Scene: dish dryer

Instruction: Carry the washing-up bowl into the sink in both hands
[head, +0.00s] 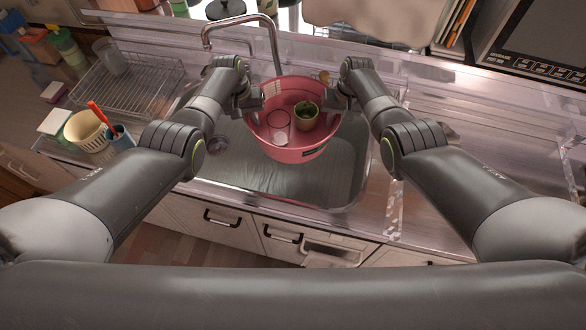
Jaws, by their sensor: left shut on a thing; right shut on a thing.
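The pink washing-up bowl (288,153) is over the steel sink (245,178), upright or nearly so. It holds a green cup (306,116) and a clear glass (279,121). My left gripper (255,102) is shut on the left side of the bowl's rim. My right gripper (332,102) is shut on the right side of its rim. The fingertips are small and partly hidden against the rim. I cannot tell whether the bowl's base touches the sink floor.
The tap (243,22) arches just behind the bowl. A wire dish rack (145,84) stands to the left, with a cream basket (86,131) and a blue utensil cup (119,137) in front of it. The counter right of the sink (480,165) is largely clear.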

